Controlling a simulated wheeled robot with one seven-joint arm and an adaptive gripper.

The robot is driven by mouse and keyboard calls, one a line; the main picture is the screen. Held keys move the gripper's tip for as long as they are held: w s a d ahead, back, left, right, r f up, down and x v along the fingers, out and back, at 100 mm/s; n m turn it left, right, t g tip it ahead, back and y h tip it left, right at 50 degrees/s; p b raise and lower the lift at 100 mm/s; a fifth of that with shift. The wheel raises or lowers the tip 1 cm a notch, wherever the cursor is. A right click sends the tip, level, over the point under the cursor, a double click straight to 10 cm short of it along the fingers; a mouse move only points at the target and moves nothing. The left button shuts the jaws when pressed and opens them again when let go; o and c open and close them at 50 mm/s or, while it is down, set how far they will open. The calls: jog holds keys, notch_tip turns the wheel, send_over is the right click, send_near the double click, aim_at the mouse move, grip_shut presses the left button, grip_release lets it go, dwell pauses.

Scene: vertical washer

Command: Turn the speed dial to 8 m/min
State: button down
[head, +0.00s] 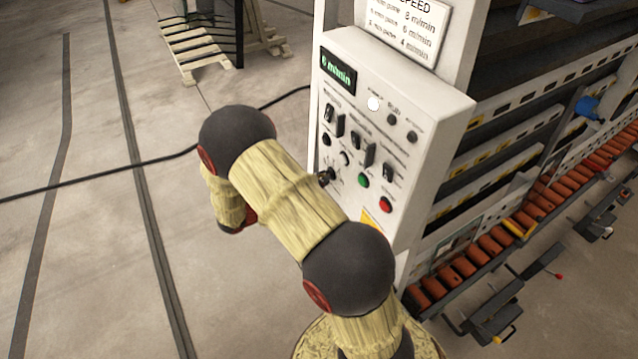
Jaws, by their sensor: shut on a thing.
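The white control panel (385,120) faces me on the washer's front. Its green display (338,71) reads a speed in m/min; the digit looks like a 6, but it is small. The speed dial (333,173) is a small dark knob low on the panel's left side, partly covered. A dark tip of my gripper (324,178) shows right at this dial, past the edge of my arm. It is shut on the dial. The rest of the gripper is hidden behind my arm, and the dial's pointer cannot be made out.
Green (363,181) and red (386,204) buttons sit right of the dial, with several black switches above. A speed placard (404,28) is mounted above the panel. An orange roller conveyor (490,243) runs along the right. A black cable (150,161) crosses the floor, otherwise open at left.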

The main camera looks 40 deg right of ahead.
jog(key=m+b, duration=0.3)
jog(key=m, duration=0.2)
jog(key=shift+f+b, duration=0.1)
jog(key=shift+b, duration=0.2)
jog(key=shift+m, duration=0.3)
jog(key=c, duration=1.9)
grip_release()
jog(key=v, duration=1.2)
